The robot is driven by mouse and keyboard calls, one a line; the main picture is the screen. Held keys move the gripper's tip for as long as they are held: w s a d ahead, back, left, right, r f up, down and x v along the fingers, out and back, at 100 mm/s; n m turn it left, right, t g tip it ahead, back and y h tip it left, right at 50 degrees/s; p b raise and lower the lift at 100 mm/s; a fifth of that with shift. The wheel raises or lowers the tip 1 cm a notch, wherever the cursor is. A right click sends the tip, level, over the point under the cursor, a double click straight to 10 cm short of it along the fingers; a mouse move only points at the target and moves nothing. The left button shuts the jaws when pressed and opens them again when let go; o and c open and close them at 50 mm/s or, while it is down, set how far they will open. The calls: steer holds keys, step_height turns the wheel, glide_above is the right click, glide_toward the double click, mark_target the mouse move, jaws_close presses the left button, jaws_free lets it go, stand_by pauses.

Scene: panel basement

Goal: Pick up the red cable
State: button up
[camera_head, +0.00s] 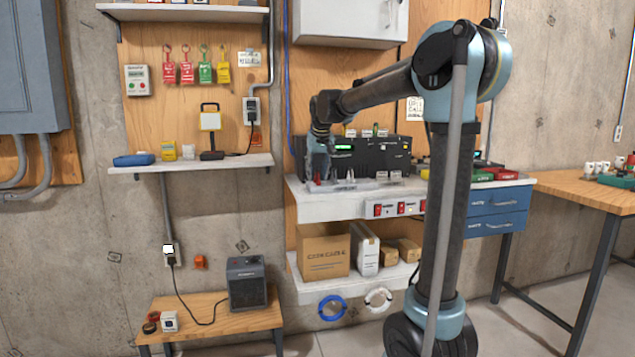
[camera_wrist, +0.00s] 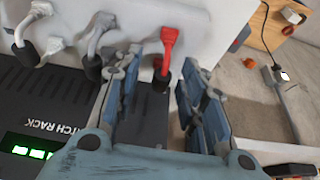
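The red cable (camera_wrist: 169,45) shows in the wrist view as a short red plug with a dark lower end, by the edge of the black patch rack (camera_wrist: 45,115). My gripper (camera_wrist: 163,66) is open, with one blue-grey finger on each side of the red cable. I see gaps between the fingers and the red cable. In the head view my gripper (camera_head: 318,172) points down at the left end of the patch rack (camera_head: 372,156), and a bit of red shows at its tips. The red cable is mostly hidden there.
Several grey cables (camera_wrist: 98,35) stand close beside the red one. The rack sits on a white shelf (camera_head: 340,205) with red switches (camera_head: 383,210) on its front. Boxes (camera_head: 325,253) stand on the shelf below. A wooden table (camera_head: 590,192) is at the right.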

jaws_close()
stand_by(0.3)
step_height(320, 180, up, 10)
steer(key=shift+f, duration=0.1)
stand_by(0.5)
